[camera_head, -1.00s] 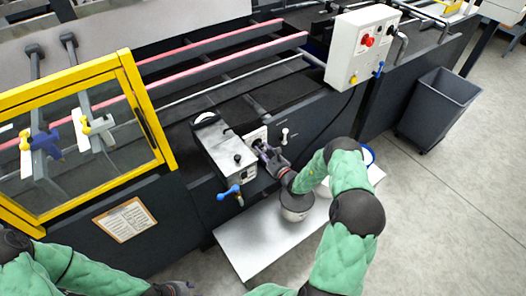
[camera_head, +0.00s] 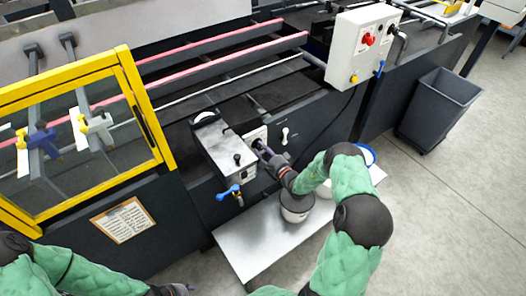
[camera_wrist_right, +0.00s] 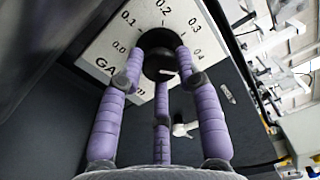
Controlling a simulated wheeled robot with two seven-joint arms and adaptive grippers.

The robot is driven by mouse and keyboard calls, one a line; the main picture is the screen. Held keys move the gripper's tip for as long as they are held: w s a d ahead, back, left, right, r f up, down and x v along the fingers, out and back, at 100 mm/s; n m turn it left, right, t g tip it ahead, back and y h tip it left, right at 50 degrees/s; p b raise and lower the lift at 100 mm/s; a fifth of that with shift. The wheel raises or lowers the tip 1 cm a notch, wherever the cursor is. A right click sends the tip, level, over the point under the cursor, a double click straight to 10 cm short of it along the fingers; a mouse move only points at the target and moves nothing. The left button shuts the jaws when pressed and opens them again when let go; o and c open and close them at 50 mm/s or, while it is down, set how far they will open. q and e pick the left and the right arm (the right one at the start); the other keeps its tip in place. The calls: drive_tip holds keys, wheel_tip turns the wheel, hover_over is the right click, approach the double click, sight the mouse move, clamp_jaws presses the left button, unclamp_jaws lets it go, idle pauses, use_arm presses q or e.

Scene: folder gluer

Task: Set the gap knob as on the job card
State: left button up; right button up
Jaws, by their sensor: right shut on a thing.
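The gap knob (camera_wrist_right: 158,58) is black and sits on a white dial plate (camera_wrist_right: 99,62) marked from 0.0 to 0.4. My right gripper (camera_wrist_right: 157,72) is shut on the knob, its purple fingers around it. A short white mark shows on the knob's lower side; I cannot tell which number it stands for. In the head view my right gripper (camera_head: 264,152) reaches the dial plate (camera_head: 255,134) from the lower right and partly hides the knob. The job card (camera_head: 123,220) hangs on the dark front panel; its text is too small to read. My left gripper (camera_head: 178,289) is at the bottom edge, its fingers unclear.
A metal box (camera_head: 222,146) with a blue-handled valve (camera_head: 229,192) is left of the knob. Below, a pale platform (camera_head: 245,243) carries a pot (camera_head: 297,207). A white lever (camera_head: 285,135) is just right of the dial. A yellow-framed guard (camera_head: 148,115) stands left.

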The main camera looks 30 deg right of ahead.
drive_tip(key=shift+d+f+n, duration=0.1)
drive_tip(key=shift+f+n, duration=0.1)
drive_tip(key=shift+n, duration=0.3)
idle(0.3)
drive_tip(key=o, duration=1.1)
drive_tip(key=shift+d, duration=0.1)
drive_tip(key=shift+o, duration=0.2)
drive_tip(key=shift+r, duration=0.1)
drive_tip(key=s, duration=1.2)
drive_tip(key=shift+d, duration=0.4)
drive_tip(key=shift+s, duration=0.1)
